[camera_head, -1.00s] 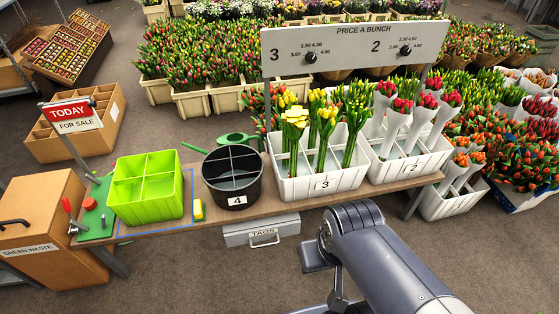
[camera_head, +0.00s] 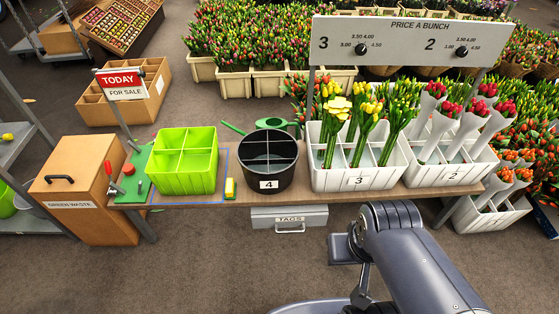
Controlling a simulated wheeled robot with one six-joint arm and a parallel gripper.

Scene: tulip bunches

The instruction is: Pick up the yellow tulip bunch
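Several yellow tulip bunches stand upright in the white divided crate marked 3 (camera_head: 375,181), on the bench in the head view. The leftmost bunch (camera_head: 335,112) has the most open, pale yellow heads. The middle bunch (camera_head: 368,115) has yellow, partly closed heads, and the bunch on the right (camera_head: 402,106) is greener, with yellowish buds. My arm reaches in from the bottom right, in front of the bench and below the crates. My gripper's fingers cannot be made out, so I cannot see whether they hold anything.
A green divided crate (camera_head: 185,181), a black bucket marked 4 (camera_head: 267,183) and a small yellow block (camera_head: 230,188) stand left on the bench. Crate 2 (camera_head: 450,174) with red bunches is at right. The price board (camera_head: 410,42) rises behind. A green-waste box (camera_head: 92,200) stands at the left end.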

